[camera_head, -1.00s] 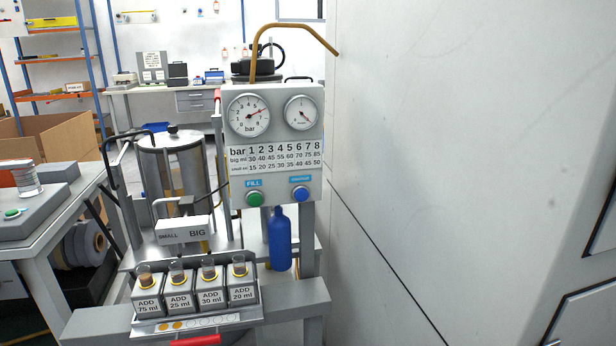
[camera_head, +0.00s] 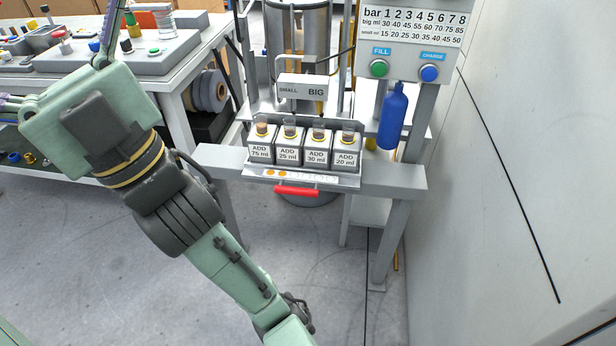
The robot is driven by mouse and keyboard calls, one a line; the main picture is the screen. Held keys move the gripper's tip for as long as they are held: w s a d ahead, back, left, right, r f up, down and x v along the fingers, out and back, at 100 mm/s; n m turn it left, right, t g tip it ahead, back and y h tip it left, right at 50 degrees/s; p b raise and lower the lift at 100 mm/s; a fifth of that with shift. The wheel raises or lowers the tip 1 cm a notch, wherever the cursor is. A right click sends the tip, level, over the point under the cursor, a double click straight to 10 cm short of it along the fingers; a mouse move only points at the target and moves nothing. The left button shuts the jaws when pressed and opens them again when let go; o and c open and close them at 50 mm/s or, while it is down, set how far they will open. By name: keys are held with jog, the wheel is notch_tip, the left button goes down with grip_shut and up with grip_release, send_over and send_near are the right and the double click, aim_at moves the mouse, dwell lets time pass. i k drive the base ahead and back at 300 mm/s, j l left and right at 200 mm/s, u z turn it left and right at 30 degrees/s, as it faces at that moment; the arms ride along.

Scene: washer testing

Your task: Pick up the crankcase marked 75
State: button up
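The crankcase marked 75 (camera_head: 260,153) is a small grey box labelled "ADD 75 ml", with a round neck and a brownish tube on top. It stands upright at the left end of a row of similar boxes in a metal tray (camera_head: 304,179) with a red handle (camera_head: 297,190). The others are marked 25 (camera_head: 288,154), 30 (camera_head: 316,156) and 20 (camera_head: 345,158). My pale green and dark grey arm is at left and bottom, apart from the boxes.
The tray sits on a grey stand (camera_head: 402,178) with a blue bottle (camera_head: 393,118) and FILL and CHARGE buttons. A sign reading SMALL and BIG (camera_head: 303,91) hangs above the boxes. A white wall (camera_head: 520,150) closes the right. A workbench (camera_head: 100,82) stands at left.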

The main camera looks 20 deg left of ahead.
aim_at(261, 140)
jog(key=i+u, duration=0.1)
jog(key=u, duration=0.3)
jog(key=l+u, duration=0.15)
jog(key=u, duration=0.2)
jog(key=i+l+u, duration=0.15)
jog(key=u, duration=0.25)
